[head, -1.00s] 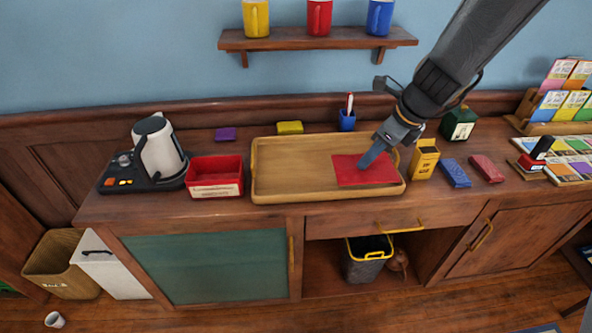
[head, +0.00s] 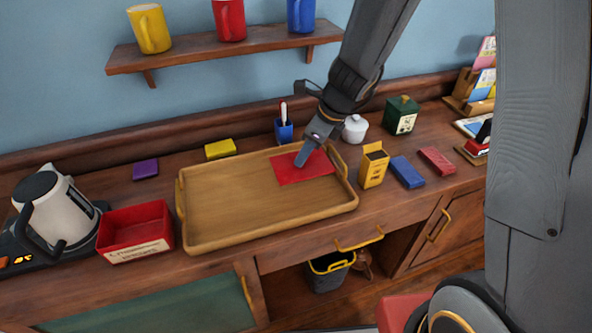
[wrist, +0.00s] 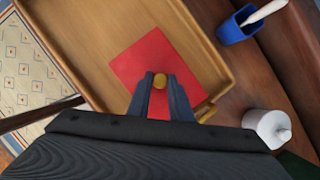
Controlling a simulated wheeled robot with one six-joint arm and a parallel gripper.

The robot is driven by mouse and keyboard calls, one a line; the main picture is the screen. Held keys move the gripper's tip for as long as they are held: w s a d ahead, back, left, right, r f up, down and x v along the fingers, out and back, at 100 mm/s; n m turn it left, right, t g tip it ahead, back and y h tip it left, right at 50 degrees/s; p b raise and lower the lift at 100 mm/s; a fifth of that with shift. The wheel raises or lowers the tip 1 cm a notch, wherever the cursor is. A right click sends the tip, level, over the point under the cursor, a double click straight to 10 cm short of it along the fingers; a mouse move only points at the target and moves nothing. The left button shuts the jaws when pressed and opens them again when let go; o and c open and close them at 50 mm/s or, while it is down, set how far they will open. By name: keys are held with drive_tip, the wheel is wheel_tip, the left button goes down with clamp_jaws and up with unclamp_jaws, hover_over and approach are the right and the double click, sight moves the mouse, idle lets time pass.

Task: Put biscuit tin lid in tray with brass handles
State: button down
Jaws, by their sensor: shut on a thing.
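The biscuit tin lid looks like a flat red square (head: 290,172) with a small round yellow knob (wrist: 160,80) at its middle. My gripper (head: 304,162) is shut on that knob, with one finger on each side in the wrist view. The lid is level over the back right part of the wooden tray (head: 215,235). I cannot tell whether it touches the tray floor or hangs just above it. The tray has a brass handle at its left end (head: 181,203) and another at its right end. The rest of the tray is empty.
A blue pen cup (head: 284,131) and a white jar (head: 355,128) stand behind the tray. A yellow box (head: 373,166) stands close at its right, and a red bin (head: 135,231) at its left. A shelf with mugs (head: 230,45) hangs above.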

sight(306, 165)
drive_tip(key=shift+f+b, duration=0.55)
drive_tip(key=shift+f, duration=2)
drive_tip(key=shift+f, duration=0.15)
drive_tip(key=c, duration=1.6)
unclamp_jaws()
